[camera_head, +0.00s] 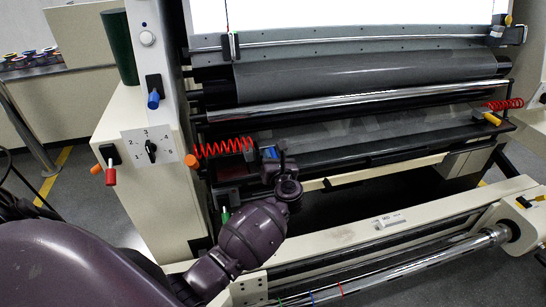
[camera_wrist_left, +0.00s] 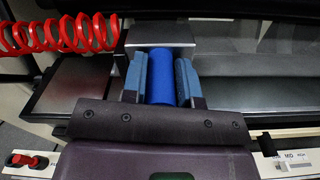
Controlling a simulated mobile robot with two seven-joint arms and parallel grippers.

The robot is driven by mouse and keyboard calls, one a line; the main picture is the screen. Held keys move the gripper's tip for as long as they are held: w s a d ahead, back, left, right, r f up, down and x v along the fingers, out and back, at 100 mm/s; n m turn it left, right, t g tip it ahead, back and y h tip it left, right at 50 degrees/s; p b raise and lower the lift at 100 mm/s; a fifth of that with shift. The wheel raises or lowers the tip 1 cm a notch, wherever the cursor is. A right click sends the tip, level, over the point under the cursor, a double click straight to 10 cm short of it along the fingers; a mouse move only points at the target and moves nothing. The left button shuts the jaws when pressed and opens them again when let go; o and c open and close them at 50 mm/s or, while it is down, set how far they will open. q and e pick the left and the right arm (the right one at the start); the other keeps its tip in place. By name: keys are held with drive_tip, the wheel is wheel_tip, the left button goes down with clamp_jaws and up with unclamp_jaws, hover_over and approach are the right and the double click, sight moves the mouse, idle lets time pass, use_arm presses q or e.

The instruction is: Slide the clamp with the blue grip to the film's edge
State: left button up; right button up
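The clamp's blue grip (camera_wrist_left: 162,76) stands between the two fingers of my left gripper (camera_wrist_left: 162,85) in the left wrist view. Both fingers lie against its sides, so the gripper looks shut on it. A grey metal block (camera_wrist_left: 160,34) of the clamp shows just beyond the grip. In the head view my left gripper (camera_head: 271,160) is at the left end of the lower black rail, and mostly hides the clamp. The grey film (camera_head: 365,128) stretches along this rail to the right of the gripper. My right gripper is in neither view.
A red coiled hose (camera_head: 222,147) lies just left of the clamp, and also in the left wrist view (camera_wrist_left: 62,34). A yellow-orange handle (camera_head: 492,118) is at the rail's right end. A chrome roller (camera_head: 350,103) runs above. The rail right of my gripper looks clear.

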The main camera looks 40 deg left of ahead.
use_arm(q)
clamp_jaws()
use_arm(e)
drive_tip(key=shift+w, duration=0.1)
